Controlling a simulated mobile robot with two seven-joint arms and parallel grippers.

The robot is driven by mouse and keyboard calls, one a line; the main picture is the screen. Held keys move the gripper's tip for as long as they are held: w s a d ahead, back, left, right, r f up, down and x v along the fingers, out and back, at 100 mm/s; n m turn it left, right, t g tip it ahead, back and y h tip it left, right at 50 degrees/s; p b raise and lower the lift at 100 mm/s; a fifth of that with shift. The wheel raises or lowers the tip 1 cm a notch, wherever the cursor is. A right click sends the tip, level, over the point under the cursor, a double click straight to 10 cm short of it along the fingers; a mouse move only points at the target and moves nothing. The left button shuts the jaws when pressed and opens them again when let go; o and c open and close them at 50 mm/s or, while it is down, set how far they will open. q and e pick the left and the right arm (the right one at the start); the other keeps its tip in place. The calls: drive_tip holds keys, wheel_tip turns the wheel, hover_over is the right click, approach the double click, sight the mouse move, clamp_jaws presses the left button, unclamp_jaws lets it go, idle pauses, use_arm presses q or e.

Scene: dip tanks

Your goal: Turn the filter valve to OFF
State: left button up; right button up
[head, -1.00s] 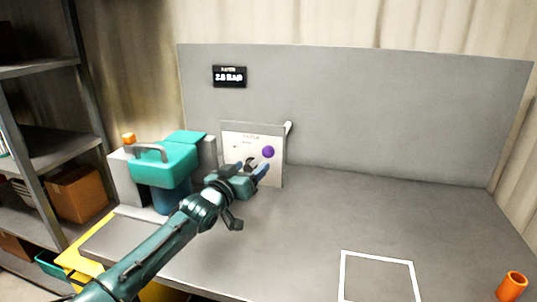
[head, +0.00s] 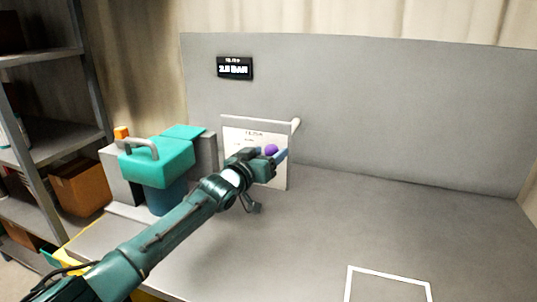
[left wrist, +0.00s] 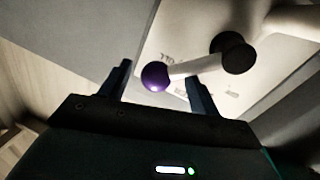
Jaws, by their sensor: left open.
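The filter valve is on an upright white panel (head: 238,142) at the back of the bench. Its lever ends in a purple ball knob (head: 271,150). In the left wrist view, a pale lever (left wrist: 194,67) runs from a dark round hub (left wrist: 236,54) to the purple knob (left wrist: 155,77). My left gripper (head: 277,156) is open at the knob. The wrist view shows the knob between its two fingers (left wrist: 158,82), with gaps on both sides. Contact cannot be told. In the head view my gripper hides the hub and most of the lever. The panel's small lettering is blurred.
A teal-topped unit with a grey handle (head: 158,160) stands left of the panel. A black display (head: 235,68) is on the grey back wall (head: 400,110). A white square outline (head: 390,273) marks the bench. The bench right of the panel is clear. Shelves (head: 45,150) stand left.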

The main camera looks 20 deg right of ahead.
use_arm(q)
drive_tip(key=shift+s+f, duration=0.1)
drive_tip(key=c, duration=1.3)
